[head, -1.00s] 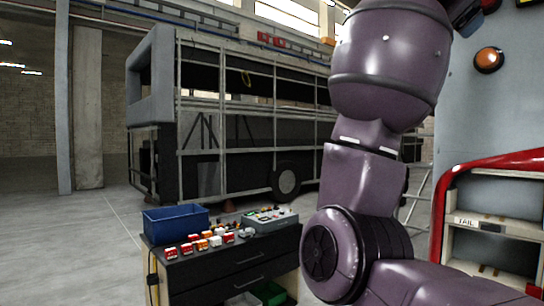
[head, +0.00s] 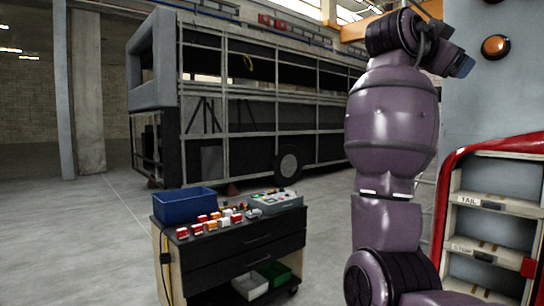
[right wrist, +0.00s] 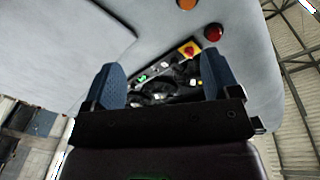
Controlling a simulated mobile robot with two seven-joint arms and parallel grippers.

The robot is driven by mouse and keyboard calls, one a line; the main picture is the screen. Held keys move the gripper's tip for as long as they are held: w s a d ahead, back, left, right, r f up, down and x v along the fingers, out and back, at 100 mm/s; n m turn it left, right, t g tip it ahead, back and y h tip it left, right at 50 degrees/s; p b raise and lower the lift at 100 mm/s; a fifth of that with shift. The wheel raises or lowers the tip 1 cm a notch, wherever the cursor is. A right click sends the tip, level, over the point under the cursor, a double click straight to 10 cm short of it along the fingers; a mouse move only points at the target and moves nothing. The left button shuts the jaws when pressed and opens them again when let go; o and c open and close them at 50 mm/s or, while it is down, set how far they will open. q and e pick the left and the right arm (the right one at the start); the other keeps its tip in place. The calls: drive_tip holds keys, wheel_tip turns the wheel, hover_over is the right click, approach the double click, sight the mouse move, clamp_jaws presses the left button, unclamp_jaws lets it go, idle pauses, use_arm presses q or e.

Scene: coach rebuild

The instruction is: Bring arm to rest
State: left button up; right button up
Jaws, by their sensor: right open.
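My right arm (head: 392,120), purple, stands upright in the right half of the head view, bent at its top. Its gripper (head: 459,63) is partly seen at the upper right, beside the grey panel, with a blue finger showing. In the right wrist view the gripper (right wrist: 162,84) has its two blue fingers wide apart with nothing held between them. Beyond them is a dark recess with cables, a green button and a red button on yellow (right wrist: 188,49). I cannot tell how far the fingers are from it. My left gripper is not in view.
A dark drawer cart (head: 245,243) carries a blue bin (head: 185,205), several red, orange and white lamps and a grey control box (head: 275,203). A red-edged shelf rack (head: 446,205) stands close at right. A stripped bus frame (head: 240,100) stands behind. Floor at left is clear.

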drive_tip(key=w+d+f+n+g+h, duration=0.1)
drive_tip(key=w+d+f+n, duration=0.15)
drive_tip(key=f, duration=0.55)
drive_tip(key=w+d+f+n+g+h, duration=0.1)
drive_tip(key=w+d+f, duration=0.15)
drive_tip(key=f, duration=0.65)
drive_tip(key=w+d+f+n+g, duration=0.15)
drive_tip(key=w+f, duration=0.25)
drive_tip(key=f, duration=0.4)
drive_tip(key=s+d+f+n+t+h, duration=0.1)
drive_tip(key=d+f+n, duration=0.25)
drive_tip(key=f, duration=0.95)
drive_tip(key=s+d+f+n, duration=0.2)
drive_tip(key=d+f+n, duration=0.15)
drive_tip(key=f, duration=0.95)
drive_tip(key=w+a+f+n+t+y, duration=0.4)
drive_tip(key=w+a+n+t+y, duration=0.6)
drive_tip(key=a+y, duration=0.5)
drive_tip(key=s+a+f+g+y, duration=0.2)
drive_tip(key=s+f+g+y, duration=0.15)
drive_tip(key=s+f, duration=1.65)
drive_tip(key=s+f+m+g, duration=0.1)
drive_tip(key=s+f, duration=0.2)
drive_tip(key=s, duration=0.9)
drive_tip(key=s+f+m+g, duration=0.1)
drive_tip(key=s+f, duration=0.3)
drive_tip(key=s, duration=0.9)
drive_tip(key=shift+s+a, duration=0.15)
drive_tip(key=shift+a, duration=0.3)
